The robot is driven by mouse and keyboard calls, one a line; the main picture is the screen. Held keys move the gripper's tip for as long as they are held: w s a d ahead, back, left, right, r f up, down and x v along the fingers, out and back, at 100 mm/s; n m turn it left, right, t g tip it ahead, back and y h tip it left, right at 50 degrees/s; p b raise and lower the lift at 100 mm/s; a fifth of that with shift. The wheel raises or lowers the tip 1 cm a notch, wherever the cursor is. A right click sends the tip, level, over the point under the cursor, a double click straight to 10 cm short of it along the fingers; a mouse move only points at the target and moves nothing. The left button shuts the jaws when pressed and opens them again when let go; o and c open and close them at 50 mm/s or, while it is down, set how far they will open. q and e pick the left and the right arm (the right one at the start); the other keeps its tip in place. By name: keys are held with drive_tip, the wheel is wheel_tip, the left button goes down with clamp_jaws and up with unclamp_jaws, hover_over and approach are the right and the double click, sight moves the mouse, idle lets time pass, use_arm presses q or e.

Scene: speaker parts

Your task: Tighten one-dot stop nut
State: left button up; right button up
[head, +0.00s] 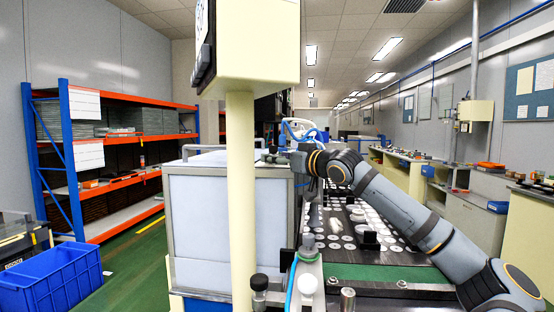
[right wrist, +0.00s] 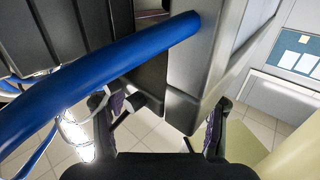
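No one-dot stop nut can be made out in either view. In the head view my right arm reaches in from the right. Its gripper (head: 278,156) is above the far right edge of a white-panelled cabinet, small and partly unclear there. In the right wrist view the right gripper (right wrist: 162,122) has its two dark fingers spread wide apart with nothing held between them. A thick blue hose (right wrist: 120,75) crosses that view from lower left to upper centre, and a grey machine body (right wrist: 205,65) stands beyond the fingers. My left gripper does not show.
A cream post (head: 241,200) with a box on top blocks the middle of the head view. The white-panelled cabinet (head: 205,225) stands beside it. Round white parts (head: 333,237) lie on a dark line. Knobs (head: 307,284) stand at the front. A blue crate (head: 50,285) is at lower left.

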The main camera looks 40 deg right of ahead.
drive_tip(key=c, duration=1.1)
drive_tip(key=shift+a, duration=0.1)
drive_tip(key=shift+c, duration=0.2)
drive_tip(key=shift+a+m+h+p, duration=0.2)
drive_tip(key=shift+m+h+p, duration=0.4)
drive_tip(key=shift+h+p, duration=0.4)
drive_tip(key=m+h+p, duration=0.1)
drive_tip(key=m+g+h+p, duration=0.1)
drive_tip(key=p, duration=0.1)
drive_tip(key=h+p, duration=0.1)
drive_tip(key=p, duration=0.1)
drive_tip(key=shift+w+a+r+m+h, duration=0.1)
drive_tip(key=shift+a+r+m+h, duration=0.15)
drive_tip(key=shift+m+h, duration=0.15)
drive_tip(key=shift+f+g+h+p, duration=0.1)
drive_tip(key=shift+g+h+p, duration=0.2)
drive_tip(key=shift+p, duration=0.2)
drive_tip(key=shift+f+m, duration=0.2)
drive_tip(key=shift+m, duration=0.1)
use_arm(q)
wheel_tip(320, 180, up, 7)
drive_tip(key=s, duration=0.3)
